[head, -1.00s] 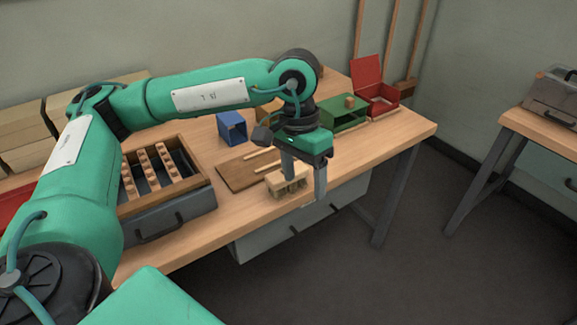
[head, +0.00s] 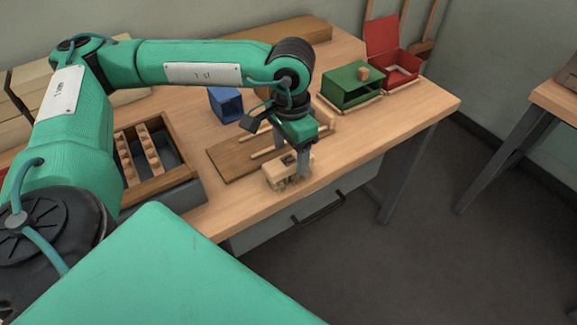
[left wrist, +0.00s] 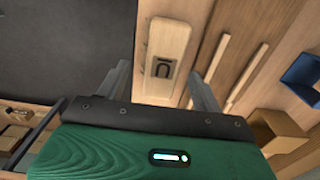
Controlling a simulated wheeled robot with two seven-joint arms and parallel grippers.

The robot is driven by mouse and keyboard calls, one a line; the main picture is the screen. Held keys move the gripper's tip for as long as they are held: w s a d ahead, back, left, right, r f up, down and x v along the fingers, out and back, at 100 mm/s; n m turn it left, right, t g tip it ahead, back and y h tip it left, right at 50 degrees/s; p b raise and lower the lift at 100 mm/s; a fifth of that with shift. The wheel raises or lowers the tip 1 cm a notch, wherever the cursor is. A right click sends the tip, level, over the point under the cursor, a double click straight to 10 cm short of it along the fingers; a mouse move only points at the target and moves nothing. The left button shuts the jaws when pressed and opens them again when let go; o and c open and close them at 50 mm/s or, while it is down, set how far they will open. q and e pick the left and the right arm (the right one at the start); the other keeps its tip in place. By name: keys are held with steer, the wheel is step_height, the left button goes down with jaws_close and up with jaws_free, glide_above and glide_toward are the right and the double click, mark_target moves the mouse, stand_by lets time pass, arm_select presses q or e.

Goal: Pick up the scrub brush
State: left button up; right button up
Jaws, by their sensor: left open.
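The scrub brush (head: 283,176) is a pale wooden block with bristles underneath, lying near the front edge of the workbench. In the left wrist view its back (left wrist: 168,45) shows a dark inset mark and lies between the two fingers. My left gripper (head: 291,168) points down at the brush, its jaws open. In the left wrist view the fingers (left wrist: 157,76) stand on either side of the brush, with a gap visible. One finger in the head view partly covers the brush's right end. My right gripper is out of view.
Behind the brush lies a brown board (head: 228,158) with thin wooden sticks. A blue box (head: 226,103) stands further back, a green box (head: 352,86) and a red open box (head: 395,62) at right. A tray with peg racks (head: 182,182) is at left.

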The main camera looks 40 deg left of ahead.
mark_target(287, 161)
arm_select(q)
steer(key=shift+s+a+f, duration=0.1)
steer(key=shift+a+f, duration=0.05)
steer(key=shift+f, duration=1.25)
steer(key=shift+s+a+f, duration=0.1)
steer(key=shift+a+f, duration=0.05)
steer(key=shift+f, duration=1.2)
steer(key=shift+c, duration=0.2)
steer(key=c, duration=1.1)
